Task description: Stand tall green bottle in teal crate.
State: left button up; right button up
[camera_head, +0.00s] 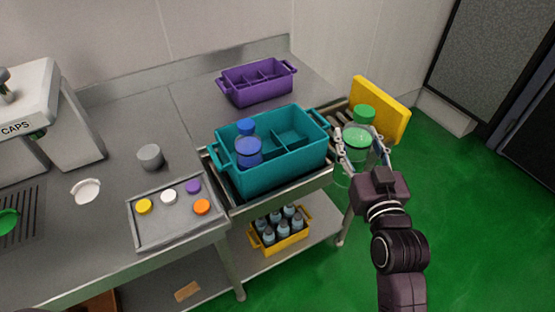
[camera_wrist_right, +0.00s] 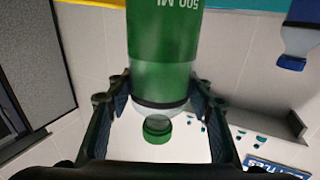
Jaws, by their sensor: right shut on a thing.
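The tall green bottle (camera_head: 357,142) is upright in my right gripper (camera_head: 364,150), with its green cap (camera_head: 364,114) on top. In the right wrist view the fingers (camera_wrist_right: 158,105) are shut around the green bottle (camera_wrist_right: 160,50), which bears "500 ML" lettering; its cap (camera_wrist_right: 158,129) shows there too. The teal crate (camera_head: 285,172) sits on the rack to the left of the gripper, apart from the bottle. A blue bottle (camera_head: 248,152) stands in its left part; the right compartments that show look empty. The crate floor is partly hidden. My left gripper is out of view.
A yellow plate (camera_head: 380,109) stands upright just behind the held bottle. A purple crate (camera_head: 258,84) is at the back. A grey tray (camera_head: 160,238) with several caps lies left front. A yellow crate (camera_head: 282,246) of small bottles is on the lower shelf.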

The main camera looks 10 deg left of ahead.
jog(key=w+a+r+n+g+y+b, duration=0.1)
jog(key=w+a+r+n+y+b, duration=0.2)
jog(key=w+a+r, duration=0.95)
pick_arm(q)
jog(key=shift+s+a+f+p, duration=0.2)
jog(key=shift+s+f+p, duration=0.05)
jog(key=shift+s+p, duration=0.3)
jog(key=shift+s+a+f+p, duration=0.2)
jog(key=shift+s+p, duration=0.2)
jog(key=shift+p, duration=0.2)
pick_arm(e)
notch_tip(320, 180, down, 21)
jog(key=w+d+y, duration=0.1)
jog(key=shift+d, duration=0.2)
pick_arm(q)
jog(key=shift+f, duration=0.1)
pick_arm(e)
jog(key=o, duration=1.7)
jog(key=shift+f, duration=0.2)
